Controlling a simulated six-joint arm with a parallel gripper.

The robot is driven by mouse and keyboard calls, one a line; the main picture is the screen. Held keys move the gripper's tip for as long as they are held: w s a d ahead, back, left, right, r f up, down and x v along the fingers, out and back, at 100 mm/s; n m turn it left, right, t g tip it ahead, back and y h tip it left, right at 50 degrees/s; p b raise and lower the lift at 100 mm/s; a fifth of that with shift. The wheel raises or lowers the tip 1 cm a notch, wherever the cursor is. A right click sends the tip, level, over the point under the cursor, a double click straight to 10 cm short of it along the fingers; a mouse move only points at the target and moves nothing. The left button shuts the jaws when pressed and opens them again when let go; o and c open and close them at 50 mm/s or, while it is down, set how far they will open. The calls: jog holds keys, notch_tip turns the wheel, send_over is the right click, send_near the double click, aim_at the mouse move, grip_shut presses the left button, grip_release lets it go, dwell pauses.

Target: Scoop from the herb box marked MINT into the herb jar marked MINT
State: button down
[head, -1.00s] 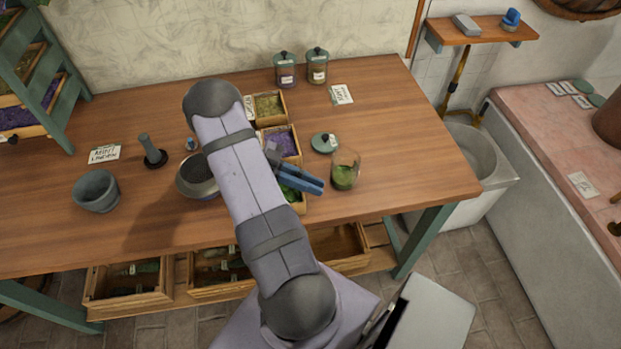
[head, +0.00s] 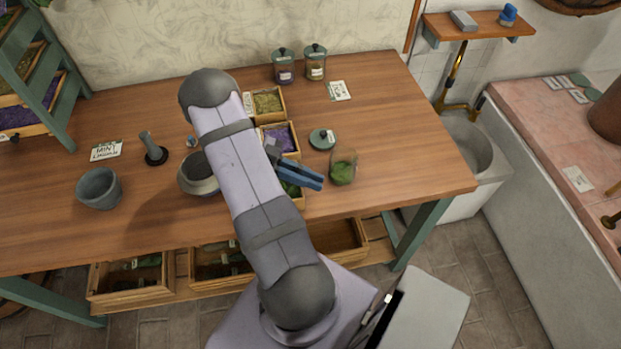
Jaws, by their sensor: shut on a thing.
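My gripper (head: 312,181), with blue fingers, is over the nearest herb box (head: 301,204), which holds bright green herb and is largely covered by my arm. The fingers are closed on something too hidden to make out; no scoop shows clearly. An open glass jar (head: 344,157) with green herb in its bottom stands upright just right of the fingertips, apart from them. Its likely lid (head: 322,138) lies on the table behind it. I cannot read a MINT label on the box or jar.
Boxes of purple (head: 281,136) and olive herb (head: 268,102) sit behind the green one. Two lidded jars (head: 284,69) (head: 316,66) stand at the back. The table's right side is clear.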

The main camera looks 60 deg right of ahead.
notch_tip(320, 180, up, 7)
jog(key=p, duration=0.5)
jog(key=shift+f, duration=0.2)
jog(key=s+d+r+m+g+y+p, duration=0.1)
jog(key=s+d+r+m+y+p, duration=0.1)
jog(key=s+d+r+p, duration=0.3)
jog(key=s+d+r+m+y+p, duration=0.1)
jog(key=s+r+p, duration=0.15)
jog(key=s, duration=0.45)
jog(key=d+f+n+t+h, duration=0.1)
jog(key=d+f+n+h, duration=0.1)
jog(key=d, duration=0.4)
jog(key=shift+w+d+f+n+h+p, duration=0.2)
jog(key=shift+w+n+h+p, duration=0.1)
jog(key=shift+w+n+h, duration=0.15)
jog(key=shift+a+f, duration=0.1)
